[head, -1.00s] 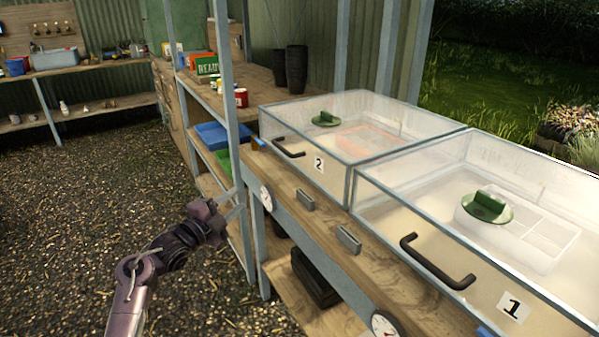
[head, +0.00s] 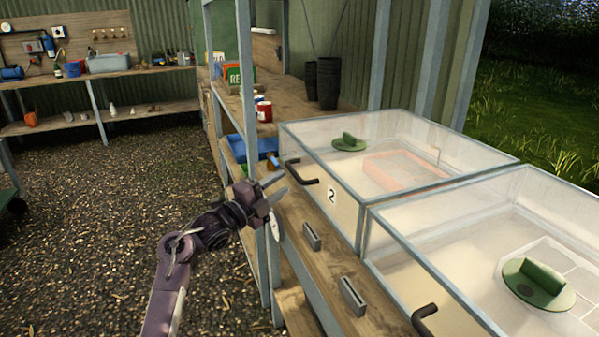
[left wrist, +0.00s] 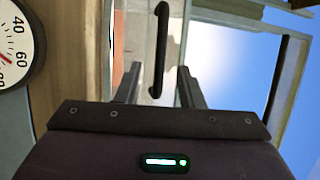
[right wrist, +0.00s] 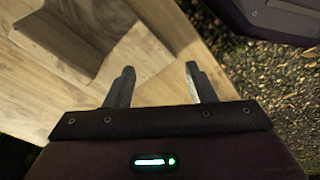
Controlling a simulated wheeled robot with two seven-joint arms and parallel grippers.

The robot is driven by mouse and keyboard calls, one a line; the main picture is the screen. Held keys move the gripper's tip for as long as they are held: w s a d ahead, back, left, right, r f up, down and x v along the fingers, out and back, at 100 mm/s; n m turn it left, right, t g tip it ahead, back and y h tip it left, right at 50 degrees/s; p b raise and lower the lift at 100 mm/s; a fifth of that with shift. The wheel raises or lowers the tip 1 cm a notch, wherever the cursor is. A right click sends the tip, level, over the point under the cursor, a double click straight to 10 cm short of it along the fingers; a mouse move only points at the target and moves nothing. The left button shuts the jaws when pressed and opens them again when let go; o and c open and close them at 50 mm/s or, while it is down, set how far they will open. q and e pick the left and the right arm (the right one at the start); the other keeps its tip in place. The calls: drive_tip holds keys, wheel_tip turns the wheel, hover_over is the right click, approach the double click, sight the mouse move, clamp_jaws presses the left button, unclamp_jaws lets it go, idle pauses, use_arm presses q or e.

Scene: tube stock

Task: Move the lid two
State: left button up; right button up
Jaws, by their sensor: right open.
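Lid two is the clear glass top (head: 390,150) of the left glass case, with a black bar handle (head: 303,172) at its front above a "2" label (head: 332,194). The lid looks closed. My left gripper (head: 278,188) is just left of the handle and seems apart from it. In the left wrist view the left gripper's fingers (left wrist: 158,78) are spread and empty, with the black handle (left wrist: 160,50) ahead between them. My right gripper (right wrist: 158,78) is open and empty near wooden boards; it is out of the head view.
Case one (head: 450,245) stands beside case two at the right, with its own black handle (head: 425,318). Inside the cases are green round pieces (head: 349,143) and trays. A grey post (head: 245,90) rises behind my left gripper. Gravel floor (head: 100,215) is open at left.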

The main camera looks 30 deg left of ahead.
sight(295, 171)
use_arm(q)
drive_tip(key=x, duration=0.6)
drive_tip(key=shift+c, duration=0.2)
clamp_jaws()
